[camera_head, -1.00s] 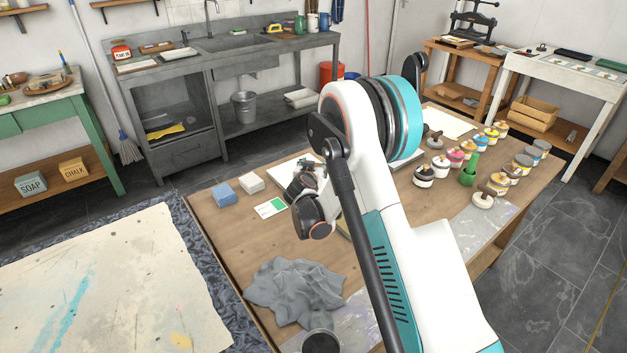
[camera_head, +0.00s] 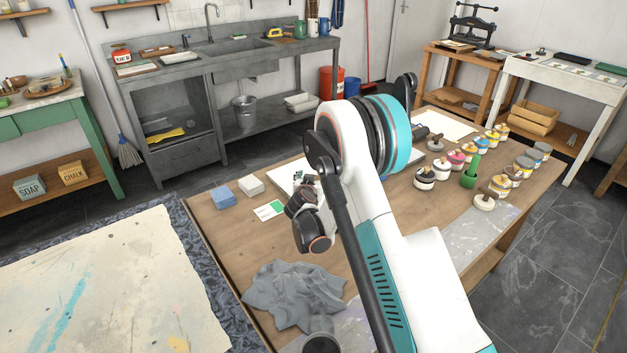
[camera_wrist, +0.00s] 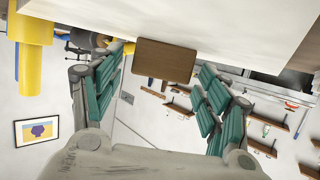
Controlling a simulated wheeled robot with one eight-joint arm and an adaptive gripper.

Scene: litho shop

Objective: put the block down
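A brown rectangular block (camera_wrist: 166,60) is in the wrist view between and just beyond my fingertips, against the edge of a white surface (camera_wrist: 230,22). My gripper (camera_wrist: 160,70) has its two teal fingers spread, with a visible gap between the left finger and the block. In the head view my gripper (camera_head: 303,182) is low over a white slab (camera_head: 286,186) on the wooden table. The block cannot be made out there, as my arm and wrist cover much of that spot.
On the wooden table (camera_head: 225,228) are a blue block (camera_head: 222,197), a whitish block (camera_head: 250,186), a card (camera_head: 268,210) and a crumpled grey cloth (camera_head: 295,296). Several ink jars (camera_head: 425,178) stand at the right. A yellow cylinder (camera_wrist: 33,55) is at left in the wrist view.

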